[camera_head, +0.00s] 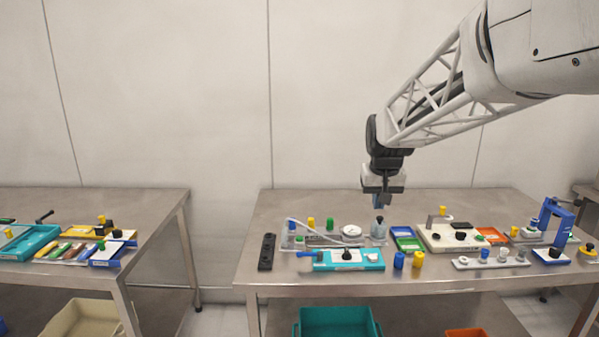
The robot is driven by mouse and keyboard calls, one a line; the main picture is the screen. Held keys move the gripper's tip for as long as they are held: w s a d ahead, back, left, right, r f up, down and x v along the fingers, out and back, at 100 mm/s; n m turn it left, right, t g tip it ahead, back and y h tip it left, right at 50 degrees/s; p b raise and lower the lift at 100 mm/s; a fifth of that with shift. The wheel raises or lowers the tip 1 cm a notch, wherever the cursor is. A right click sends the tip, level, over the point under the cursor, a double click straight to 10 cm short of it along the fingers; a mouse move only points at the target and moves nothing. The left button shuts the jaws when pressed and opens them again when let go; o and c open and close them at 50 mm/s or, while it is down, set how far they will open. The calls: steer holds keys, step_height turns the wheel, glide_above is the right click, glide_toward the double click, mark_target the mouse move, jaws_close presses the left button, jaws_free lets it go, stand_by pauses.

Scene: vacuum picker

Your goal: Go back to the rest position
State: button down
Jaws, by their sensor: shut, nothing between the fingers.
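My gripper (381,203) hangs pointing down at the end of my arm, above the steel table on the right. It is shut and holds nothing. Its fingertips are just above and close to a small grey bottle-like piece with a dark top (378,229) at the right end of a clear tray (300,242). I cannot tell how large the gap is.
On the right table (450,288) stand a teal box (330,262), blue and yellow cylinders (399,261), a green-and-blue tray (405,238), a cream device (440,243) and a blue frame (553,215). A second loaded table (160,225) stands left, across a gap.

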steer(key=s+f, duration=0.3)
steer(key=s, duration=1.5)
steer(key=s+a+f, duration=0.1)
steer(key=s+f, duration=0.3)
steer(key=s, duration=1.5)
steer(key=c, duration=1.8)
jaws_free()
